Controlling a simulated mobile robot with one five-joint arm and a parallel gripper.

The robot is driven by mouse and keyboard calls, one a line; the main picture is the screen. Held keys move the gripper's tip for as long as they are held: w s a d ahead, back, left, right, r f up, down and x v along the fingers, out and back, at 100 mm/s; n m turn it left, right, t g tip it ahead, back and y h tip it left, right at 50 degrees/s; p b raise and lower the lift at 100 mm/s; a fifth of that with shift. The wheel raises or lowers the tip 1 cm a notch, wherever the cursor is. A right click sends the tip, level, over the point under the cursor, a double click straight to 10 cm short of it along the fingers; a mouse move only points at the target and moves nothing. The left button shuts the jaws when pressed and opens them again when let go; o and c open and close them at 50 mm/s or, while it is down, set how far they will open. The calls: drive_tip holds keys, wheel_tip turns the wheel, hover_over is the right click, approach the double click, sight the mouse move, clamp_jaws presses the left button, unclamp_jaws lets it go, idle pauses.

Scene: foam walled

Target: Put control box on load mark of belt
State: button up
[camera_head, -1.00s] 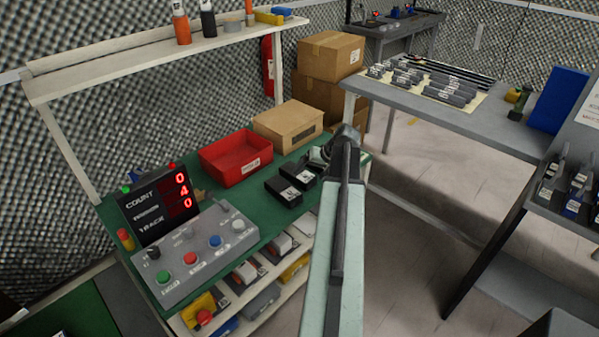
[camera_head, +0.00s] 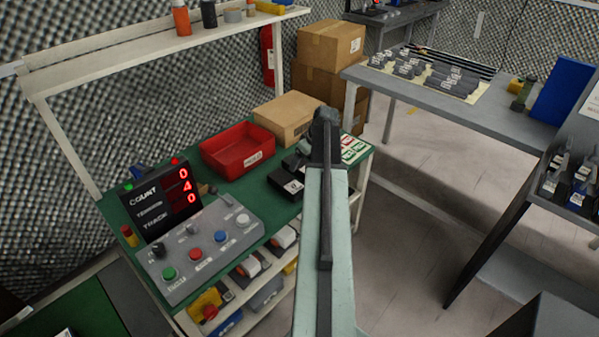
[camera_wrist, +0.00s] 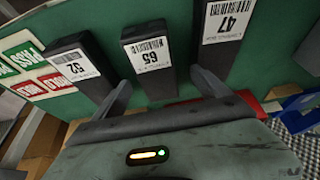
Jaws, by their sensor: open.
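Black control boxes lie on the green bench top. In the wrist view they are a box labelled 52 (camera_wrist: 82,66), a box labelled 65 (camera_wrist: 149,62) and a box labelled 47 (camera_wrist: 221,45). In the head view, one black box (camera_head: 286,184) shows left of my arm, and others are partly hidden behind it. My gripper (camera_wrist: 160,78) is open and empty, its fingers on either side of the near end of the 65 box. I cannot tell whether they touch it. The belt's load mark cannot be made out.
A red bin (camera_head: 237,149) and a cardboard box (camera_head: 287,118) stand behind the black boxes. A grey button panel (camera_head: 206,247) and a red-digit counter display (camera_head: 163,199) stand to the left. PASS and other labels (camera_wrist: 40,68) lie beside box 52. A green surface (camera_head: 67,308) shows at lower left.

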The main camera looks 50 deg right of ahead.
sight(301, 164)
drive_tip(key=b+x, duration=0.5)
drive_tip(key=shift+d+f, duration=0.15)
drive_tip(key=shift+d, duration=0.25)
drive_tip(key=shift+r, duration=0.2)
clamp_jaws()
